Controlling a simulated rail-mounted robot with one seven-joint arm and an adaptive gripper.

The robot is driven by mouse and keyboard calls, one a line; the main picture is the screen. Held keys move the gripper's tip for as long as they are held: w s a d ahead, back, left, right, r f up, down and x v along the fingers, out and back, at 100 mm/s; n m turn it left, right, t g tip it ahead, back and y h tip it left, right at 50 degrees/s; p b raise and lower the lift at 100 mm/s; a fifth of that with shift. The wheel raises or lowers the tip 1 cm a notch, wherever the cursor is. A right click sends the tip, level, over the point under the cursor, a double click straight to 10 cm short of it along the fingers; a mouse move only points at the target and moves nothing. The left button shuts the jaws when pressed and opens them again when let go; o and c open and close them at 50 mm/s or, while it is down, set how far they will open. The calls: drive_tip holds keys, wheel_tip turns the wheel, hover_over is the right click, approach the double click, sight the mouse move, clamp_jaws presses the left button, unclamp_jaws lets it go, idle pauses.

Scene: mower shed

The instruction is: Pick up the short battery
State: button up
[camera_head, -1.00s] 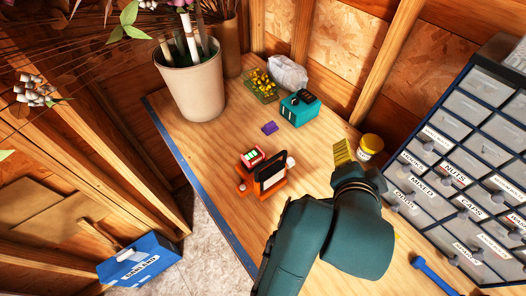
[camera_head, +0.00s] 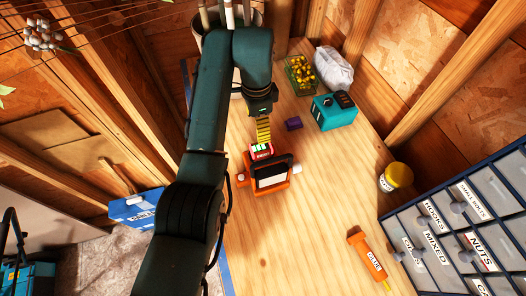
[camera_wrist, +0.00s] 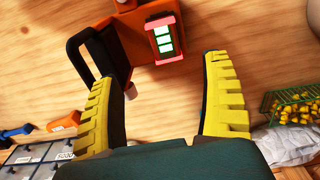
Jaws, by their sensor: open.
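A small red-ended block with green and white panels (camera_head: 261,150), which looks like the battery, sits at an orange device with a black handle (camera_head: 270,176) on the wooden bench. In the wrist view this block (camera_wrist: 164,40) lies beyond the fingertips, roughly in line with the gap between them. The orange device (camera_wrist: 122,40) is beside it to the left. My gripper (camera_head: 264,139) has yellow ribbed fingers and appears just behind and above the block in the head view. In the wrist view my gripper (camera_wrist: 160,75) is open and empty.
A purple block (camera_head: 293,124), a teal device (camera_head: 335,111), a green basket of yellow pieces (camera_head: 300,72) and a white bag (camera_head: 333,68) stand behind.

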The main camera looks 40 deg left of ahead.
drive_tip(key=b, duration=0.2)
hover_over(261, 147)
drive_tip(key=s, duration=0.1)
wheel_tip(261, 147, down, 7)
drive_tip(key=shift+d+f, duration=0.1)
drive_tip(key=shift+f, duration=0.1)
drive_tip(key=f, duration=0.2)
drive_tip(key=f+p, duration=0.1)
drive_tip(key=f, duration=0.1)
drive_tip(key=w+f, duration=0.1)
drive_tip(key=f, duration=0.1)
drive_tip(key=c, duration=1.4)
